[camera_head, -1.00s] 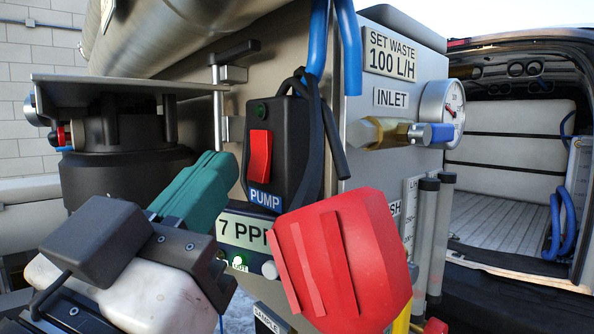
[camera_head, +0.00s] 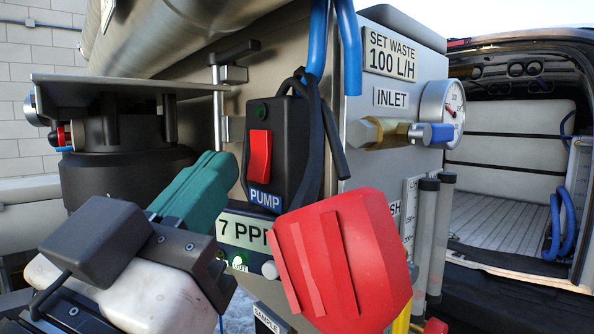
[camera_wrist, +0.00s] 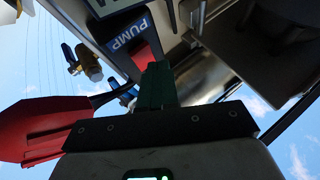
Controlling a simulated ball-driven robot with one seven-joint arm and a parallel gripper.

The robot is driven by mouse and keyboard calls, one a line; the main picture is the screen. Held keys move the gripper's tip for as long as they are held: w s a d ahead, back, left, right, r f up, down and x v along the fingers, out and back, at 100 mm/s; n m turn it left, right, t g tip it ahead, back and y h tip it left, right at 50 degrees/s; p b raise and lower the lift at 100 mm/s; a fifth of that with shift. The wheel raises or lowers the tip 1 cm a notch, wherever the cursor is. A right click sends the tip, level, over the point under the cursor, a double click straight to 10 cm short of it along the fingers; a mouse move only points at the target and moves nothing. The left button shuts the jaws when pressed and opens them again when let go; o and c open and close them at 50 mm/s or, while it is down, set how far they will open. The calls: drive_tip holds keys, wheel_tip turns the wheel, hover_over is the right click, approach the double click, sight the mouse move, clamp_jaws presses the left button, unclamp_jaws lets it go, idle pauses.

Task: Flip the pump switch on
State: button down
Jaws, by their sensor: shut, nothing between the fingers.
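The pump switch is a red rocker (camera_head: 259,157) on a black box (camera_head: 290,140) with a blue PUMP label (camera_head: 264,198). A small dark green lamp (camera_head: 261,111) above the rocker looks unlit. My gripper (camera_head: 220,168) has teal fingers, shut and empty, pointing up towards the box, their tips left of and slightly below the rocker in the head view. In the wrist view the fingertips (camera_wrist: 158,70) overlap the lower part of the red rocker (camera_wrist: 143,56), beside the PUMP label (camera_wrist: 131,33). I cannot tell whether they touch.
A large red ribbed part (camera_head: 345,260) juts out at the lower right of the box. Blue hoses (camera_head: 349,45) hang above it. A brass inlet fitting (camera_head: 385,133) and gauge (camera_head: 443,113) are to the right. A display (camera_head: 241,232) with a green light is below.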

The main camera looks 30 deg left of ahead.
drive_tip(key=shift+w, duration=0.1)
drive_tip(key=shift+w+d+b, duration=0.2)
drive_tip(key=shift+w+b, duration=0.1)
drive_tip(key=shift+w+d+f, duration=0.1)
drive_tip(key=shift+w, duration=0.2)
idle(0.9)
drive_tip(key=shift+s, duration=0.1)
drive_tip(key=shift+s+a+b, duration=0.3)
drive_tip(key=shift+s+b, duration=0.2)
drive_tip(key=shift+s, duration=0.1)
drive_tip(key=shift+s, duration=0.1)
drive_tip(key=s, duration=0.1)
drive_tip(key=s+a+b, duration=0.1)
drive_tip(key=s, duration=0.2)
drive_tip(key=shift+s+a+r, duration=0.2)
drive_tip(key=shift+a+r, duration=0.2)
idle(0.5)
